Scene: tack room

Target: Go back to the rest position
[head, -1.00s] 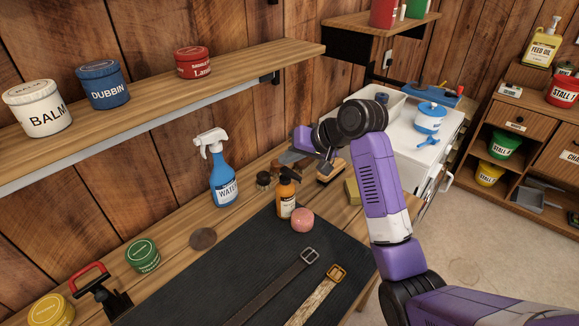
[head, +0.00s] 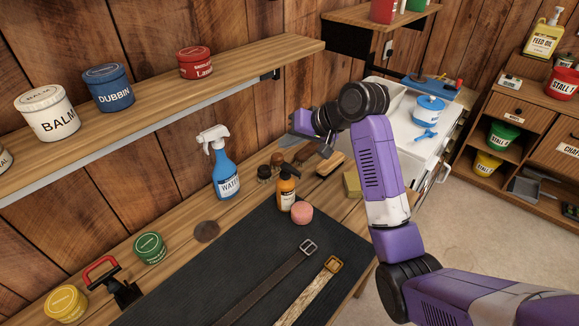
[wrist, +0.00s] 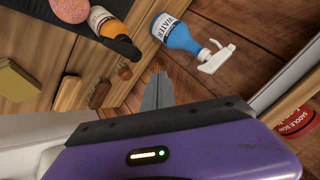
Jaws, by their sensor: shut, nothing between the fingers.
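My gripper (head: 326,152) is above the back of the workbench in the head view, partly hidden by my own wrist. In the wrist view its fingers (wrist: 158,92) are together with nothing between them. They point toward the bench and plank wall. The blue water spray bottle (head: 224,172) stands upright left of my gripper, apart from it; it also shows in the wrist view (wrist: 178,35). A wooden brush (head: 330,164) lies on the bench just below my gripper in the head view.
An orange pump bottle (head: 287,188), a pink sponge (head: 302,214) and a yellow block (head: 352,184) are close by on the bench. A shelf (head: 160,115) with tins runs along the wall at left. A white cabinet (head: 414,150) stands beyond; open floor lies at right.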

